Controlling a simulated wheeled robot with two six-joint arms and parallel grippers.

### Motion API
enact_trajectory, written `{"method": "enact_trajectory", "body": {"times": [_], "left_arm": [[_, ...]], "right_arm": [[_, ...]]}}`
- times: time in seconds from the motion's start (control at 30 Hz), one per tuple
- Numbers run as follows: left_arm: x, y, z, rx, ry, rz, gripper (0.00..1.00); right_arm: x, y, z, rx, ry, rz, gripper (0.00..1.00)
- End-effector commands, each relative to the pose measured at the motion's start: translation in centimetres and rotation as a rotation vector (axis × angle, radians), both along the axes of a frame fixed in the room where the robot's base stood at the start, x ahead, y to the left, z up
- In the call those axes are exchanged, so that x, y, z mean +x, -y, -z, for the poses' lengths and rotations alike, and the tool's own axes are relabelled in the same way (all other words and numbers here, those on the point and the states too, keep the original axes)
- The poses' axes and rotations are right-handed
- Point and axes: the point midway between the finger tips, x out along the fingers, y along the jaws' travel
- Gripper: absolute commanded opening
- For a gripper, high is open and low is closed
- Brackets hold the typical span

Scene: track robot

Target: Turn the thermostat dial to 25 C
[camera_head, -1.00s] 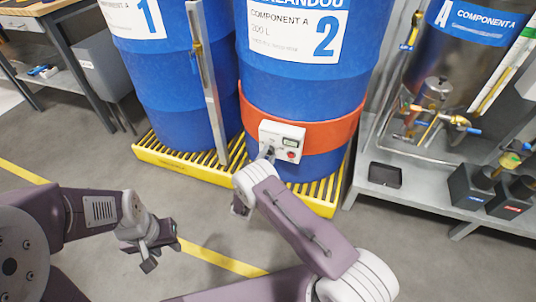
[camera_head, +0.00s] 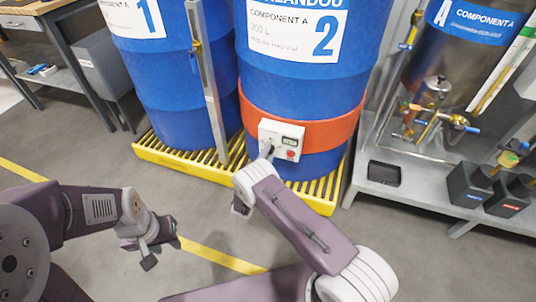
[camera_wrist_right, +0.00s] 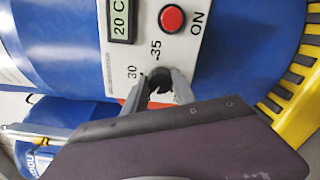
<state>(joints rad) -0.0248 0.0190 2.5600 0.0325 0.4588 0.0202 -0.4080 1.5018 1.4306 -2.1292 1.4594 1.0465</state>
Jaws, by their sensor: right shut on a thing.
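The thermostat box (camera_head: 282,138) is pale, with a small display and a red button, on the orange band (camera_head: 328,132) around blue drum 2. In the right wrist view its display (camera_wrist_right: 121,18) reads 20 C, and the red button (camera_wrist_right: 171,18) sits beside "ON". The black dial (camera_wrist_right: 161,84) is mostly hidden by my right gripper (camera_wrist_right: 160,80), whose two fingers are shut on it from either side. The marks 30 and 35 show beside the dial; its pointer cannot be read. My left gripper (camera_head: 156,243) hangs over the floor, away from the box; its jaw gap is unclear.
Blue drum 1 (camera_head: 180,90) and drum 2 (camera_head: 300,75) stand on a yellow grated pallet (camera_head: 190,163). A grey upright post (camera_head: 208,90) stands between them. A steel tank with pipes stands on a grey bench (camera_head: 400,180) at right.

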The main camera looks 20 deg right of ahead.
Motion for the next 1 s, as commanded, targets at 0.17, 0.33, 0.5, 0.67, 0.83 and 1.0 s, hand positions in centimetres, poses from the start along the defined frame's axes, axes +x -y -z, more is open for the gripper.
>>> {"method": "enact_trajectory", "body": {"times": [0.17, 0.33, 0.5, 0.67, 0.83, 1.0], "left_arm": [[0.0, 0.0, 0.0, 0.0, 0.0, 0.0, 0.36], [0.0, 0.0, 0.0, 0.0, 0.0, 0.0, 0.36], [0.0, 0.0, 0.0, 0.0, 0.0, 0.0, 0.36], [0.0, 0.0, -1.4, 0.0, 0.0, 0.0, 0.36], [0.0, 0.0, -3.1, 0.0, 0.0, 0.0, 0.36], [0.0, 0.0, -3.9, 0.0, 0.0, 0.0, 0.36]], "right_arm": [[-0.1, -0.1, 0.2, -0.001, -0.006, -0.003, 0.38], [0.0, -0.1, 0.1, -0.001, -0.004, -0.001, 0.54], [0.0, -0.1, 0.1, -0.001, -0.002, -0.002, 0.54], [-1.5, -1.2, -0.4, -0.002, -0.005, -0.005, 0.54], [-4.8, -3.4, -0.4, -0.003, -0.006, -0.008, 0.54], [-7.0, -4.8, -0.1, -0.002, -0.004, -0.004, 0.54]]}}
